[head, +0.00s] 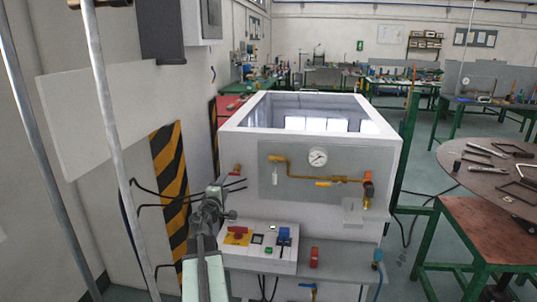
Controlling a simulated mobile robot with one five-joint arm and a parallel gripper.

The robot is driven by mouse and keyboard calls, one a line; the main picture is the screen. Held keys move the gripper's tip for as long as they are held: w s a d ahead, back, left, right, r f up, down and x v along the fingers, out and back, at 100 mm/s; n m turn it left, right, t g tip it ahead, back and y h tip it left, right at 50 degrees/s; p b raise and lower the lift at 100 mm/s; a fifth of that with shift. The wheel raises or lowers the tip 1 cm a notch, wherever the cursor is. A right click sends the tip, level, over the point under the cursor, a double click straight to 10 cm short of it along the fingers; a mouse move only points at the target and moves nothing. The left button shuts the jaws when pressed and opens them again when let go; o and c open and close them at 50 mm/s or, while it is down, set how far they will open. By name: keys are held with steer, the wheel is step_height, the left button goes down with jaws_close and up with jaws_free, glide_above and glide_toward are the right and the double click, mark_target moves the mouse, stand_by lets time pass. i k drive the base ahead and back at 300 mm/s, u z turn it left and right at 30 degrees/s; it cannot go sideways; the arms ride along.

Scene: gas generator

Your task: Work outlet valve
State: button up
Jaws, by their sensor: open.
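A white gas generator cabinet (312,240) stands ahead of me. Its front has a grey panel (268,187) with a round pressure gauge (318,156) and a brass pipe (290,176). A yellow valve handle (328,183) lies level below the gauge. A brass fitting with a red part (368,190) is at the pipe's right end. I cannot tell for sure which fitting is the outlet valve. My gripper (240,185) is open and looks empty, with thin dark fingers in front of the cabinet's left side. It appears left of the brass pipe, apart from the valve handles.
A control box (262,247) with a red-and-yellow switch (237,235) sits on the cabinet's lower ledge, beside a red object (314,257). A striped wall strip (170,165) is on the left. A round table (495,170) with tools stands at right. Floor shows between table and cabinet.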

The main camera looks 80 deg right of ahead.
mark_target(340, 185)
steer(key=k, duration=1)
